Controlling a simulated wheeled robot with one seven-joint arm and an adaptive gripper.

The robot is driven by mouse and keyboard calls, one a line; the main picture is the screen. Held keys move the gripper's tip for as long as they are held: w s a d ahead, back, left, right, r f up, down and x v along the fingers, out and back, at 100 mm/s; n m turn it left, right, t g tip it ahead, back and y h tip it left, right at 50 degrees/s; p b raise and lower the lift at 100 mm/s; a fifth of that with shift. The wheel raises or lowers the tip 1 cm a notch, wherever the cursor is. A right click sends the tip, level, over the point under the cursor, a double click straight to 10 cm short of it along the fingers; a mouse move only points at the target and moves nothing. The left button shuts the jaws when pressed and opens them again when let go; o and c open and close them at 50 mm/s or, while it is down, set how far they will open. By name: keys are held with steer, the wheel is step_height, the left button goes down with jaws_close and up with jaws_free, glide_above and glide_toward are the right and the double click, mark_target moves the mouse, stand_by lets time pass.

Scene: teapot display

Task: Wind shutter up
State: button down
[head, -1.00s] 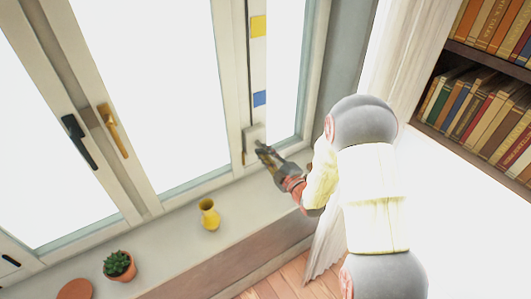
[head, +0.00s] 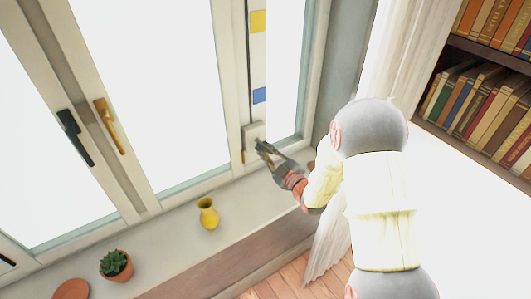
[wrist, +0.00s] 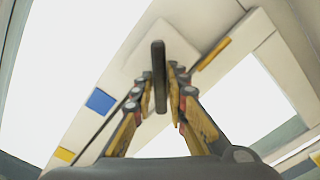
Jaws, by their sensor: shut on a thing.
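The winder is a pale box (head: 254,131) low on the right window post, beside a dark cord. In the wrist view its pale housing (wrist: 137,62) fills the area behind a dark bar-shaped crank handle (wrist: 159,72). My gripper (head: 262,148) is at the winder's lower side. In the wrist view its fingers (wrist: 160,95) are shut on the crank handle, one on each side. A yellow square (head: 258,22) and a blue square (head: 259,95) mark the post above the winder. No shutter slats show against the bright panes.
A yellow vase (head: 208,212) and a potted succulent (head: 116,265) stand on the sill (head: 160,238), left of my gripper. A black handle (head: 74,137) and a brass handle (head: 109,127) are on the window frames. A curtain (head: 393,60) and bookshelf (head: 465,48) are at right.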

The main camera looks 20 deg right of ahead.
steer(key=m+b, duration=0.1)
steer(key=m, duration=0.4)
steer(key=shift+d+m, duration=0.1)
steer(key=shift+m, duration=0.2)
steer(key=m, duration=0.5)
steer(key=shift+d, duration=0.1)
steer(key=m, duration=0.4)
steer(key=shift+d+m+p, duration=0.1)
steer(key=shift+m+p, duration=0.7)
steer(key=shift+m, duration=1.3)
steer(key=shift+f, duration=0.1)
steer(key=c, duration=1.8)
jaws_free()
steer(key=shift+w, duration=0.1)
steer(key=shift+d, duration=0.1)
